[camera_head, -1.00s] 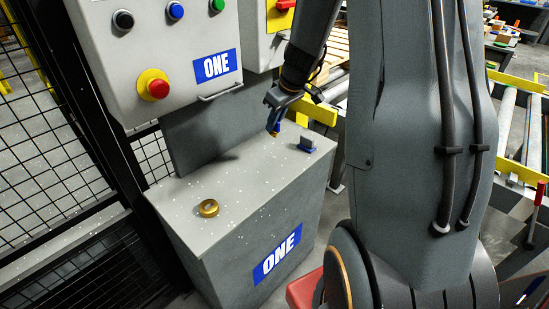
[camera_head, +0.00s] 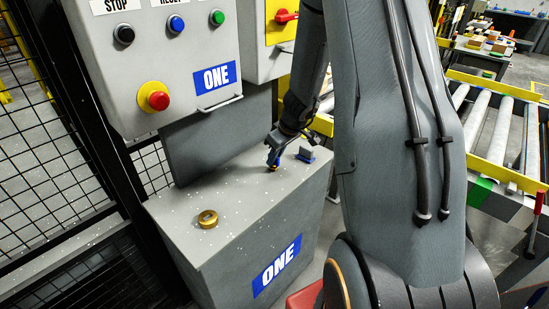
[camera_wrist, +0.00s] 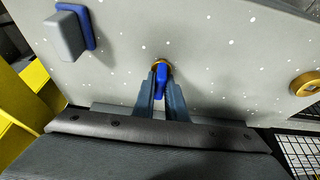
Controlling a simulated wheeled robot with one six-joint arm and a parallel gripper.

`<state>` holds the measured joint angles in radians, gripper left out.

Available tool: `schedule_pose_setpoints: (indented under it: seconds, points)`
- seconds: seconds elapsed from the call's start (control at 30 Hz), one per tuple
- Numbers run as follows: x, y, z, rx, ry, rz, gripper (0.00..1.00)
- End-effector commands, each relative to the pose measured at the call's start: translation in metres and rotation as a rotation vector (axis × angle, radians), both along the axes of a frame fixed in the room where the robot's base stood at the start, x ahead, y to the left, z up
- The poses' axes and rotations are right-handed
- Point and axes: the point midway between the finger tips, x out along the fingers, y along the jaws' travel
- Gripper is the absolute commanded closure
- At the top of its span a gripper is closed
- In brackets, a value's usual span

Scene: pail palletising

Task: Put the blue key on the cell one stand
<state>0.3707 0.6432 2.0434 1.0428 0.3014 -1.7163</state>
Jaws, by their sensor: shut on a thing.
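My gripper (camera_head: 272,164) is shut on the blue key (camera_wrist: 161,80), which stands between the fingertips in the wrist view. Gold shows at the key's far end in the wrist view and below the fingers in the head view. The cell one stand (camera_head: 240,200) is a grey box with a blue ONE label on its front. The key is low over the back right part of its speckled top. I cannot tell whether the key touches the top.
A gold ring (camera_head: 207,219) lies on the stand's left part. A grey block on a blue base (camera_head: 306,155) stands just right of my gripper. A control box (camera_head: 155,60) with buttons overhangs the back. Black mesh fencing (camera_head: 50,140) is at left.

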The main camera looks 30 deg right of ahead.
Motion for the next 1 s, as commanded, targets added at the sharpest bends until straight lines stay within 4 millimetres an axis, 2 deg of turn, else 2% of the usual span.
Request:
schedule_pose_setpoints:
  seconds: [0.23,0.27,0.33,0.37,0.8,1.0]
  points:
    - [0.000,0.000,-0.004,0.000,0.000,0.000,1.00]
    - [0.000,0.000,-0.003,0.000,0.000,0.000,0.83]
    - [0.000,0.000,-0.003,0.000,0.000,0.000,0.72]
    - [0.000,0.000,-0.003,0.000,0.000,0.000,0.70]
    - [-0.001,0.000,0.002,0.000,0.000,-0.001,0.70]
    - [-0.011,-0.005,0.032,-0.001,-0.004,0.000,0.70]
